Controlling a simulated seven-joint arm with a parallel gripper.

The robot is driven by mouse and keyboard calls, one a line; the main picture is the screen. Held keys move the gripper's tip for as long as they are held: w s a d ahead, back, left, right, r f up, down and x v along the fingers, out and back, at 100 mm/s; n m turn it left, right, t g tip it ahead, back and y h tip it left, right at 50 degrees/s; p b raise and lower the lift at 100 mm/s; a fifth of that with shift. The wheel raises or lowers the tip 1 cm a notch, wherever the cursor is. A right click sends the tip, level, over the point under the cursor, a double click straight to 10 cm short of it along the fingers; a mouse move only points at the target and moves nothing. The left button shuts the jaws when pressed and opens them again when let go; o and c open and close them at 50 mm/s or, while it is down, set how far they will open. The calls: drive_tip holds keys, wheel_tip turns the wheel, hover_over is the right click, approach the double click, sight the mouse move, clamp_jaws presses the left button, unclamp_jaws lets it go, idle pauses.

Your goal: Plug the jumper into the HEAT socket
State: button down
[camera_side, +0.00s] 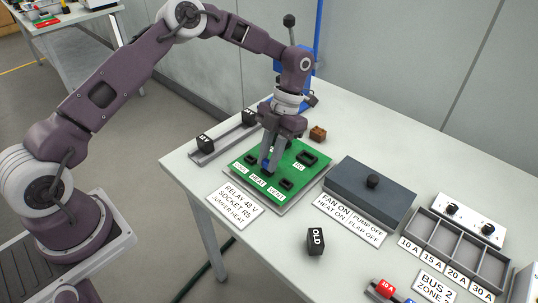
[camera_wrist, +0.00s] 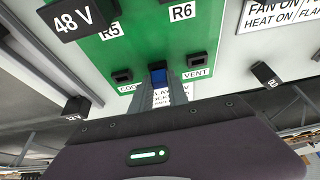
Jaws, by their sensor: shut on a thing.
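My gripper (camera_side: 267,168) points down over the green board (camera_side: 240,172), with its fingers shut on the blue jumper (camera_side: 265,163). In the wrist view the jumper (camera_wrist: 160,74) shows between the fingertips, between the COOL socket (camera_wrist: 122,76) and the VENT socket (camera_wrist: 196,73). The HEAT label (camera_side: 257,182) is just in front of the fingers in the side view. The HEAT socket itself is hidden by the jumper and fingers. I cannot tell whether the jumper is in it or just above it.
A rail with black relay blocks (camera_side: 205,143) stands left of the board. A brown block (camera_side: 317,132) lies behind it. A grey box with a knob (camera_side: 368,192) is to the right, a black OLD block (camera_side: 315,240) in front. Fuse bins (camera_side: 455,250) stand farther right.

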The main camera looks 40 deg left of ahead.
drive_tip(key=shift+f, duration=0.25)
drive_tip(key=c, duration=1.2)
unclamp_jaws()
drive_tip(key=v, duration=0.7)
drive_tip(key=shift+r, duration=0.1)
